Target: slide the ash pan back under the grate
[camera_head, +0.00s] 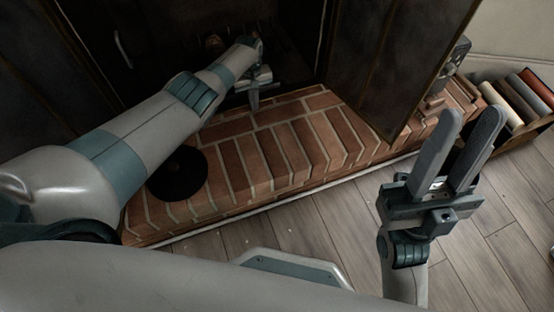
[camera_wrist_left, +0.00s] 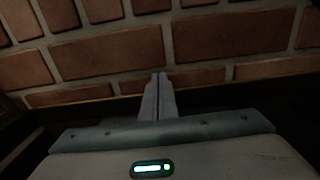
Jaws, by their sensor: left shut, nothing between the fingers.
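My left gripper (camera_head: 254,107) reaches over the brick hearth into the mouth of the dark firebox (camera_head: 290,50). Its fingers are shut together with nothing between them; they also show in the left wrist view (camera_wrist_left: 158,76), pointing towards brickwork. I cannot make out the ash pan; my left arm and the dark of the firebox may hide it. The grate is not clear either; only some brownish lumps (camera_head: 213,42) show behind my left wrist. My right gripper (camera_head: 472,115) is open and empty, raised over the wooden floor, well away from the firebox.
A round black disc (camera_head: 178,174) lies on the brick hearth (camera_head: 290,143) below my left arm. A dark door with a handle (camera_head: 122,48) stands at the left, and a dark panel (camera_head: 395,55) at the right. A crate of rolls (camera_head: 505,100) is far right.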

